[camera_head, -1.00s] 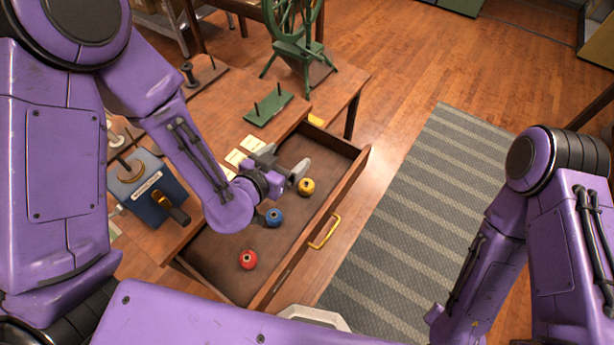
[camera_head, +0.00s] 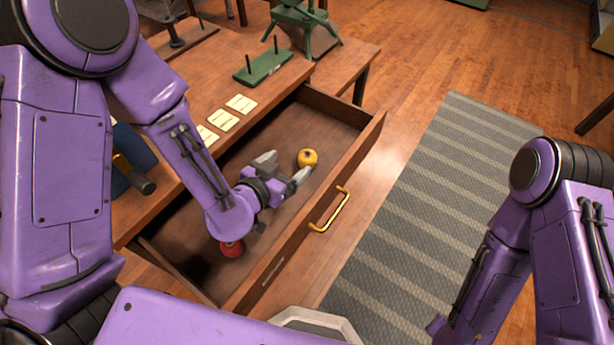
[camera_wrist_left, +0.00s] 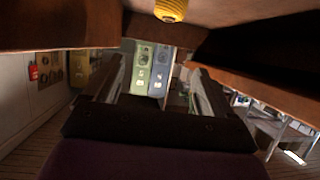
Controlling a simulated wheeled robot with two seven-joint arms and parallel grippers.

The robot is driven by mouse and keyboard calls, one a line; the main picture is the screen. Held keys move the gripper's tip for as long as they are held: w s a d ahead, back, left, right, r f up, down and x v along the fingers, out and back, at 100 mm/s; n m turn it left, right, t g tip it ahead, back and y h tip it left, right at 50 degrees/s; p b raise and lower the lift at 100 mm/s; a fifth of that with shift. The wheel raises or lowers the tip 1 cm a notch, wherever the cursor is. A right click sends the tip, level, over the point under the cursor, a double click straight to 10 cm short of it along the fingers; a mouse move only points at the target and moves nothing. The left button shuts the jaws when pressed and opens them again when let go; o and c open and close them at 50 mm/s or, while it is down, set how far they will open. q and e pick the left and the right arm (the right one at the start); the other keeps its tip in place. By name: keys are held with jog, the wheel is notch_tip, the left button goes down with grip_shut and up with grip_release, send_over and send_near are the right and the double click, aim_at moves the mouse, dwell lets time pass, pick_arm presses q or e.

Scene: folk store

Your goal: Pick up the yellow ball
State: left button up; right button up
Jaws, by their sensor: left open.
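The yellow ball (camera_head: 307,158) lies in the open wooden drawer (camera_head: 345,165), toward its far end. It also shows at the top edge of the left wrist view (camera_wrist_left: 170,9). My left gripper (camera_head: 284,169) is open and empty, over the drawer just to the lower left of the ball. Its two fingers also show apart in the left wrist view (camera_wrist_left: 158,85), with the ball not between them. A red ball (camera_head: 232,249) lies in the near part of the drawer, partly covered by my left arm. My right gripper is out of the picture.
The drawer's walls and front, with a yellow handle (camera_head: 329,210), surround the balls. Striped rug and clear floor lie to the right.

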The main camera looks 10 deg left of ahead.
aim_at(303, 159)
pick_arm(q)
jog(key=w+f, duration=0.2)
jog(key=w, duration=0.1)
jog(key=w+d+f, duration=0.1)
jog(key=w+f, duration=0.2)
jog(key=w+d+f, duration=0.1)
jog(key=w+f, duration=0.1)
jog(key=w, duration=0.1)
jog(key=shift+f, duration=0.35)
jog(key=shift+s, duration=0.1)
jog(key=c, duration=1.1)
